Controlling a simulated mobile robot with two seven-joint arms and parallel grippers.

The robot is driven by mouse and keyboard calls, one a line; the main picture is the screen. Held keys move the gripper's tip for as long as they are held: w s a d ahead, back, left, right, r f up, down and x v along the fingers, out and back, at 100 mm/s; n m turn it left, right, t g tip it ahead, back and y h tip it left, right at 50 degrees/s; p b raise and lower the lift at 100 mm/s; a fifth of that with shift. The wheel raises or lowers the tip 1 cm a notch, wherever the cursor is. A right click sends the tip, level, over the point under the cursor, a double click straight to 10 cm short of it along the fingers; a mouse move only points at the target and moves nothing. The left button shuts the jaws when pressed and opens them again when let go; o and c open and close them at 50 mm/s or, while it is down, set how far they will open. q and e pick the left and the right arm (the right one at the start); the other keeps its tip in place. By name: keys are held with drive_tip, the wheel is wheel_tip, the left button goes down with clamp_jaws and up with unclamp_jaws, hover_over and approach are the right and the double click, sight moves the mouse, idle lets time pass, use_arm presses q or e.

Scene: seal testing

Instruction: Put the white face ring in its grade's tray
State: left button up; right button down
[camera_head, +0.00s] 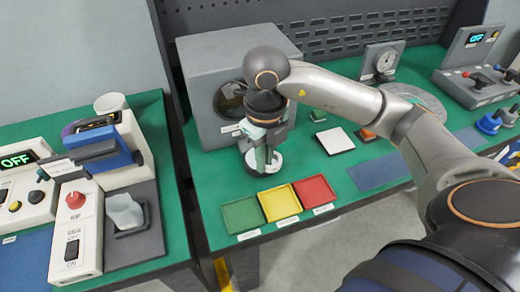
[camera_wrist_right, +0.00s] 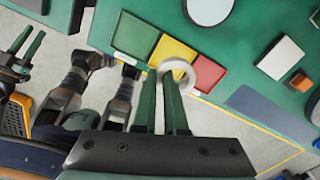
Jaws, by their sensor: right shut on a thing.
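The white face ring (camera_wrist_right: 189,80) is at the fingertips of my right gripper (camera_wrist_right: 166,82), which is shut on it. In the right wrist view the ring overlaps the yellow tray (camera_wrist_right: 168,47) and the edge of the red tray (camera_wrist_right: 210,72). The green tray (camera_wrist_right: 135,35) is beside them on the left. In the head view my right gripper (camera_head: 262,160) points down behind the green (camera_head: 242,215), yellow (camera_head: 278,203) and red (camera_head: 314,190) trays. Ring and white disc are hard to separate there. My left gripper (camera_wrist_right: 27,45) shows at the wrist view's left, its fingers apart.
A white disc (camera_wrist_right: 208,10) lies behind the trays. A grey chamber (camera_head: 205,105) stands close behind my right gripper. A white tile (camera_head: 335,141), an orange block (camera_head: 367,134) and a blue mat (camera_head: 379,173) lie to the right. A gap separates the left bench with its sealer (camera_head: 125,160).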

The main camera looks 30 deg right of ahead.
drive_tip(key=s+a+f+m+b, duration=0.1)
drive_tip(key=s+a+m, duration=0.3)
drive_tip(key=s+a, duration=0.85)
hover_over(235, 217)
drive_tip(key=s, duration=0.1)
drive_tip(key=f, duration=0.9)
drive_tip(key=shift+s+a, duration=0.1)
drive_tip(key=shift+a, duration=0.1)
drive_tip(key=shift+w+d+f, duration=0.1)
drive_tip(key=shift+w+f, duration=0.25)
drive_tip(key=shift+f, duration=0.05)
drive_tip(key=f, duration=0.3)
drive_tip(key=shift+w+d+f, duration=0.1)
drive_tip(key=shift+w, duration=0.1)
drive_tip(key=shift+f, duration=0.15)
drive_tip(key=shift+f, duration=0.1)
